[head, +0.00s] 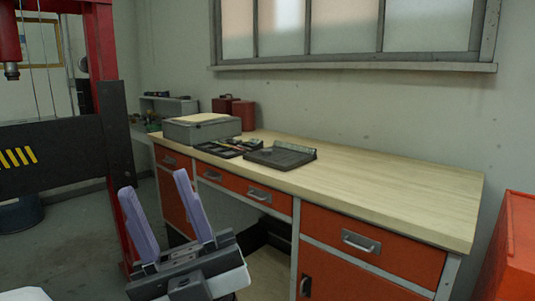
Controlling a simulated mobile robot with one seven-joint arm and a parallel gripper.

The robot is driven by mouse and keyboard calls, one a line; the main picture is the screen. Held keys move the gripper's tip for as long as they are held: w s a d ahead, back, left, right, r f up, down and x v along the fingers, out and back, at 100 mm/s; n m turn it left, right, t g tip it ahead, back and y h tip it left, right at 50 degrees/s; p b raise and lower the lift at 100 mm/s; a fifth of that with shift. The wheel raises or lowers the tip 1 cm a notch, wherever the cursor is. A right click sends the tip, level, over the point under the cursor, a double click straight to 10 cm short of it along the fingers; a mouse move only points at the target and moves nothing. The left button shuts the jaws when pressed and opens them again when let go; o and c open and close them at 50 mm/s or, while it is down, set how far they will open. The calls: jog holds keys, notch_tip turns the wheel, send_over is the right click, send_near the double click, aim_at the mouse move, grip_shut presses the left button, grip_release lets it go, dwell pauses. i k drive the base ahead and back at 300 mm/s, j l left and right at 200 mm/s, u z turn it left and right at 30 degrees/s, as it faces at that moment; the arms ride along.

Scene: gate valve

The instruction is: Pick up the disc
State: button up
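I cannot make out a disc in the head view. My gripper (155,182) is at the lower left, in front of the workbench, with its two lilac fingers pointing up. The fingers stand apart with nothing visible between them, so it is open and empty. The workbench (390,188) has a pale wooden top and orange drawers. A dark, flat tray-like item (281,155) lies near the middle of its front edge, and I cannot tell what is in it.
A grey box (200,128), a dark tray of small tools (225,147) and red containers (243,115) stand on the bench's left part. Its right part is clear. A red and black press frame (118,130) rises at left. An orange cabinet (515,245) stands at right.

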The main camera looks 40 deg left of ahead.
aim_at(265, 152)
jog(key=i+j+u, duration=0.1)
jog(key=u, duration=0.3)
jog(key=i+j+u, duration=0.1)
jog(key=u, duration=0.3)
jog(key=i+j+u, duration=0.15)
jog(key=i+u, duration=0.15)
jog(key=i, duration=0.25)
jog(key=i+u, duration=0.3)
jog(key=i, duration=0.3)
